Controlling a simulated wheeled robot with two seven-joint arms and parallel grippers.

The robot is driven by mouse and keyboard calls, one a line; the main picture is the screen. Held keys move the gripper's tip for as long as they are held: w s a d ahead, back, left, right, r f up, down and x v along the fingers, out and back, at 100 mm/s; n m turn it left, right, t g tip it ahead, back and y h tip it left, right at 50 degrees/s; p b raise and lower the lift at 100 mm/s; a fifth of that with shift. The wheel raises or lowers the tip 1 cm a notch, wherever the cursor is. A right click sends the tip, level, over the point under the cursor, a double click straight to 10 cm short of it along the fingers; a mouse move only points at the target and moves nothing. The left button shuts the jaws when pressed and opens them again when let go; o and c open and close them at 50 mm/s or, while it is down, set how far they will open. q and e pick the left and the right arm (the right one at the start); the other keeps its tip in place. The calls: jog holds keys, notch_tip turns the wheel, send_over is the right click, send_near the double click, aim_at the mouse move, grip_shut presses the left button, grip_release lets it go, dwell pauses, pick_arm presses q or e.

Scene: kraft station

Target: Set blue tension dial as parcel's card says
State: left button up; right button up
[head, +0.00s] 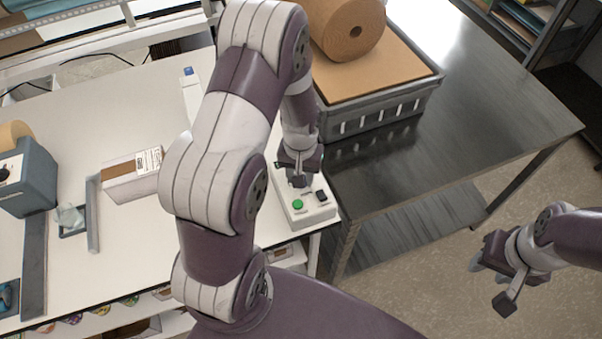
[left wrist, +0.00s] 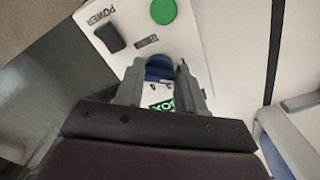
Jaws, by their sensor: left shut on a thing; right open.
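The blue tension dial (left wrist: 158,68) shows between the fingers of my left gripper (left wrist: 160,85) in the left wrist view. The gripper is shut on the dial. In the head view my left gripper (head: 299,178) is over the pale control box (head: 317,213) and hides the dial. A small display with green characters (left wrist: 162,105) is partly covered by the fingers; I cannot read its full text. A parcel (head: 122,187) with a printed card (head: 149,161) lies on the white bench; the print is too small to read. My right gripper (head: 490,283) is open and empty above the floor.
The control box has a green button (left wrist: 163,11) and a black power switch (left wrist: 110,37). A grey crate (head: 385,112) with a brown paper roll (head: 350,28) stands on the dark metal table (head: 460,130). A grey machine (head: 27,178) stands at left.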

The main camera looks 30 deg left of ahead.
pick_arm(q)
jog(key=m, duration=0.5)
jog(key=shift+w+a+m, duration=0.15)
jog(key=shift+a+m, duration=0.05)
jog(key=shift+m, duration=0.1)
jog(key=m, duration=0.5)
jog(key=shift+a, duration=0.1)
jog(key=shift+m, duration=0.3)
jog(key=o, duration=1)
jog(key=shift+o, duration=0.2)
jog(key=shift+w, duration=0.15)
notch_tip(320, 180, up, 13)
jog(key=b, duration=0.2)
jog(key=shift+f+b, duration=0.2)
jog(key=shift+b, duration=0.1)
